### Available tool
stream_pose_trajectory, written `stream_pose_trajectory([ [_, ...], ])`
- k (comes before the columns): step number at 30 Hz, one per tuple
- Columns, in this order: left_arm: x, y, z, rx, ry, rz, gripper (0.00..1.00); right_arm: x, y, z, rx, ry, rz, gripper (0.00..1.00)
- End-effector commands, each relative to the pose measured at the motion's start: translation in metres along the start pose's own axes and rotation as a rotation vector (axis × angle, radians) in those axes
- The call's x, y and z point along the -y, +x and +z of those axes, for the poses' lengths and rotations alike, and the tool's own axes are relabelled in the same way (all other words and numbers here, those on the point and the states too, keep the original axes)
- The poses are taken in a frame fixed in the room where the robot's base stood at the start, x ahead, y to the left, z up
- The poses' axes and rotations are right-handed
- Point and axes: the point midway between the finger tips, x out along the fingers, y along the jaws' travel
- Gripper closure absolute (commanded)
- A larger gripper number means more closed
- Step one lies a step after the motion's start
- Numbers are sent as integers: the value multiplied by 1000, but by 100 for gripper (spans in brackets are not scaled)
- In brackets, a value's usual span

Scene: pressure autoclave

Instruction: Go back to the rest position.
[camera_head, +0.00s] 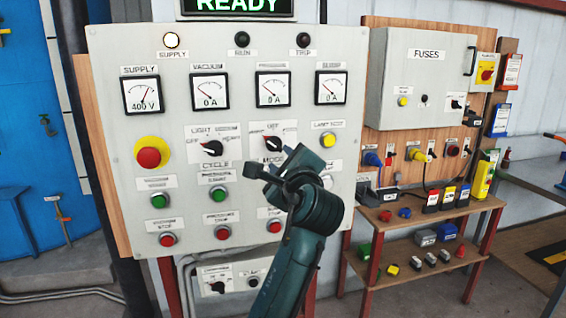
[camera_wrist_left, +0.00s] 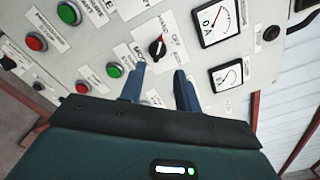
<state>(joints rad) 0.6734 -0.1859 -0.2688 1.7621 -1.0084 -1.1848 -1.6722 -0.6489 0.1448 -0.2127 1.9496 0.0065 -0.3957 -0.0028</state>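My left gripper (camera_head: 272,164) is in front of the grey control panel (camera_head: 113,75), its arm rising from the bottom middle of the head view. In the left wrist view the two blue fingers of the gripper (camera_wrist_left: 160,78) stand apart with nothing between them. A black selector knob (camera_wrist_left: 157,47) on the panel shows just beyond the fingertips, apart from them. The same knob (camera_head: 272,142) shows in the head view right above the gripper. The gripper hides part of the panel's lower right, including part of the mode label. My right gripper is in neither view.
The panel carries dials, buttons and a red emergency stop (camera_head: 149,158). To its right are a fuse box (camera_head: 420,85) and a wooden shelf unit (camera_head: 410,275) with small parts. A blue door or tank (camera_head: 35,120) stands at far left. Floor shows at lower right.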

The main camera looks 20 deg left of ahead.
Motion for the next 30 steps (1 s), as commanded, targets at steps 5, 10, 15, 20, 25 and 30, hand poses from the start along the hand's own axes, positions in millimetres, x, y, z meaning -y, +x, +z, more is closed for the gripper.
stream_pose_trajectory([
  [5,0,0,0,0,0,0,67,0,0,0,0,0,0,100],
  [10,-10,1,-10,-22,-19,3,67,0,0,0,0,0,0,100],
  [15,-74,-2,-66,-171,-177,30,67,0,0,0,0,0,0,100],
  [20,-171,-31,-136,-380,-469,132,67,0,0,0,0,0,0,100],
  [25,-274,-92,-187,-553,-836,342,67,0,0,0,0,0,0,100],
  [30,-368,-175,-208,-628,-1240,643,67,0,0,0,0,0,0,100],
])
